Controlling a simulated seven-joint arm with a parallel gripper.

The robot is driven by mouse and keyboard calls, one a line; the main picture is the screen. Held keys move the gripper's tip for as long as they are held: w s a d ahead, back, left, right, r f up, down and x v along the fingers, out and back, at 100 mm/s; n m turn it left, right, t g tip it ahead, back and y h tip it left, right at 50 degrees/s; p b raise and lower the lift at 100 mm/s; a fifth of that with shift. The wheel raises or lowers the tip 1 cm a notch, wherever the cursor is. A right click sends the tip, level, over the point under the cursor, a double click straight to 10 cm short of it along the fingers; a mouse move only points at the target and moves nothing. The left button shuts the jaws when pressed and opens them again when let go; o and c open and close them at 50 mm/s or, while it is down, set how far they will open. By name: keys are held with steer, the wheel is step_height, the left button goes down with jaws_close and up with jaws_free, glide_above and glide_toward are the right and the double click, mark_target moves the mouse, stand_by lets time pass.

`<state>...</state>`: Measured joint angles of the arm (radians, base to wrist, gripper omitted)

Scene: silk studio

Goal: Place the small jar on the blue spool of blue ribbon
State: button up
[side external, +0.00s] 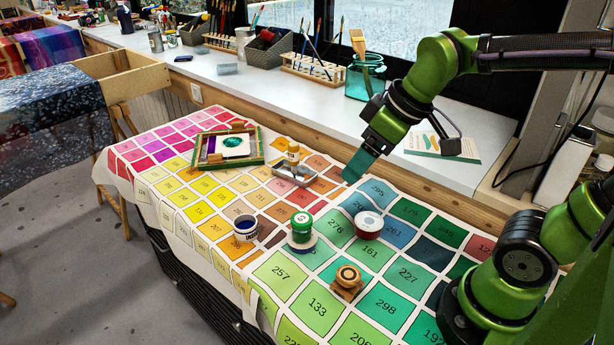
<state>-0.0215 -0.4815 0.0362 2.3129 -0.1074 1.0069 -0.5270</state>
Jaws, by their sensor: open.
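A small green jar (301,224) with a pale round mark on its lid stands upright on the patterned cloth area. Directly beneath it shows a low white disc with a blue band, which looks like the blue spool (302,247); the jar appears to rest on it, and hides most of its top. My gripper (354,168) is open, with teal fingers pointing down, above the cloth behind and to the right of the jar. It is apart from the jar and holds nothing that I can see.
A red-sided spool (368,225), a wooden knobbed piece (347,281) and a white cup of dark blue (246,228) stand around the jar.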

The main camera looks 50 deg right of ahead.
steer(key=shift+s+d+r+m+t, duration=0.1)
steer(key=shift+s+m+t, duration=0.25)
steer(key=shift+s+m, duration=0.55)
steer(key=shift+s+d+f+m+t, duration=0.15)
steer(key=shift+s+m+t, duration=0.2)
steer(key=shift+m, duration=1.1)
steer(key=shift+s+d+r+m+t, duration=0.15)
steer(key=shift+s+m+t, duration=0.15)
steer(key=shift+s+m, duration=0.6)
